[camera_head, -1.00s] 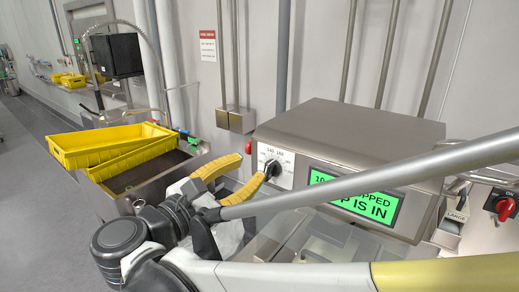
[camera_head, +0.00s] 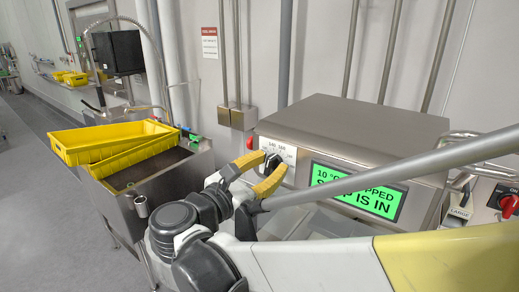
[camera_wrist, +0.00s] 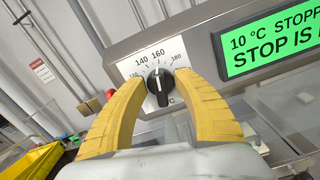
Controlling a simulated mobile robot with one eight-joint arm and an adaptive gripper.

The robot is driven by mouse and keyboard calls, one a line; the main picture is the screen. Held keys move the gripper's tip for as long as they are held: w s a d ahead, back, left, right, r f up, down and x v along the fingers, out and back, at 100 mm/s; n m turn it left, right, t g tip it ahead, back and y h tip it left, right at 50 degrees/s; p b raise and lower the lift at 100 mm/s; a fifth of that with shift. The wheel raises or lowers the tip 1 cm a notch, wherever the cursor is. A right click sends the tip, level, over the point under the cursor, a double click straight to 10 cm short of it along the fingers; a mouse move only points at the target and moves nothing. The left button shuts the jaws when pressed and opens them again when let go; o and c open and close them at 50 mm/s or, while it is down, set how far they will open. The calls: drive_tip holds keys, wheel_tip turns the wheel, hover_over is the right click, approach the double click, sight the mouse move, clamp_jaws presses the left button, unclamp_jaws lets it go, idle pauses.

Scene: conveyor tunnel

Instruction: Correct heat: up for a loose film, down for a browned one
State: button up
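The black heat knob (camera_wrist: 160,86) sits on a white dial plate on the steel machine's front (camera_head: 270,160). The dial shows marks such as 140, 160 and 180, and the knob's white line points near 160. My gripper (camera_wrist: 161,82) has its two yellow fingers on either side of the knob, open with narrow gaps; contact is not clear. It also shows in the head view (camera_head: 273,163). The green display (camera_wrist: 270,45) beside the dial reads "10 °C STOPPED" and "STOP IS IN" in part. I see no film.
A red button (camera_wrist: 110,93) is left of the dial. A red rotary switch (camera_head: 508,205) marked ON and a LARGE label (camera_head: 459,212) are at the right. Yellow crates (camera_head: 112,140) rest on a steel sink at the left. My arm covers the lower right.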

drive_tip(key=shift+c, duration=0.5)
clamp_jaws()
drive_tip(key=m+p, duration=0.1)
drive_tip(key=m, duration=0.3)
drive_tip(key=shift+m, duration=0.4)
drive_tip(key=shift+o, duration=0.5)
unclamp_jaws()
drive_tip(key=shift+d, duration=0.1)
drive_tip(key=shift+s, duration=0.1)
